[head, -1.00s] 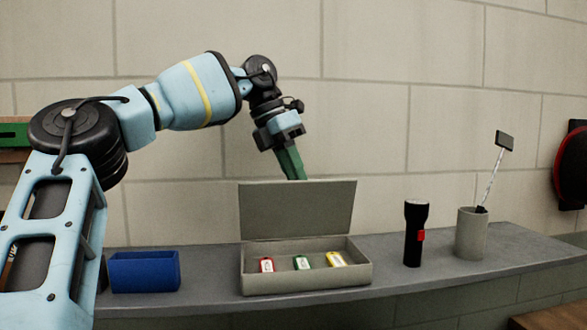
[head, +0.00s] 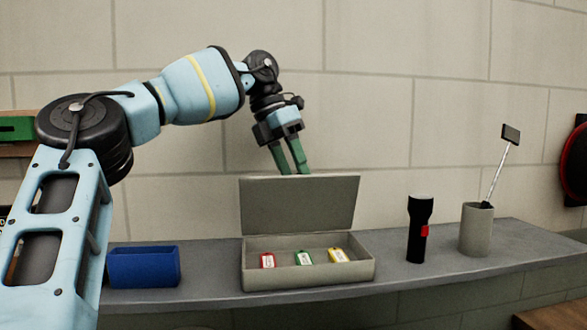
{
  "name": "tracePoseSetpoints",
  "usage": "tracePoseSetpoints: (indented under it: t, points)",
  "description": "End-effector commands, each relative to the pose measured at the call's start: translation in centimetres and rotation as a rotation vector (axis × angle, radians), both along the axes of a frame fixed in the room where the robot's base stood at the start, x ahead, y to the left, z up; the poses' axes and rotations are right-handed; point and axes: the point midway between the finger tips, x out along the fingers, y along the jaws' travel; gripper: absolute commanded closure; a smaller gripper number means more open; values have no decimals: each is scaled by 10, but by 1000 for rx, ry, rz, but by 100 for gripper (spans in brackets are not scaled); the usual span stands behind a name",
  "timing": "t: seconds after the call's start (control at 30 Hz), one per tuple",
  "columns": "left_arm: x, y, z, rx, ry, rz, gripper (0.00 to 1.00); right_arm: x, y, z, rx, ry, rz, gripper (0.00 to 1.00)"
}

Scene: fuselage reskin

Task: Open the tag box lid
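The tag box (head: 310,282) is a grey box on the shelf, in the middle of the head view. Its lid (head: 299,206) stands upright at the back, so the box is open. Nothing shows between the fingers. The fingertips are near the lid's edge, and I cannot tell whether they touch it. My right gripper is not in view.
On the grey shelf (head: 210,301), a blue bin (head: 145,268) stands left of the box. A black flashlight (head: 418,228) and a grey cup (head: 475,232) holding an inspection mirror (head: 510,134) stand to the right. A block wall is behind. The shelf between box and flashlight is clear.

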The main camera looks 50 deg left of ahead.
Motion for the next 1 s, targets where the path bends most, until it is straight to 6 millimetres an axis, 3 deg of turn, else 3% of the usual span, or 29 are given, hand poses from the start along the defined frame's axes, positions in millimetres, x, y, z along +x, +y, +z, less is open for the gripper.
tracePoseSetpoints:
  t: [0.2, 0.4, 1.0]
  points:
    - [-15, 7, 37, 3, -6, 1, 56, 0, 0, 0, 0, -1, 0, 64]
    - [-24, 9, 61, 0, -14, -3, 56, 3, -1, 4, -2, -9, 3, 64]
    - [-27, 9, 69, -1, -17, -7, 56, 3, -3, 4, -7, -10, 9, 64]
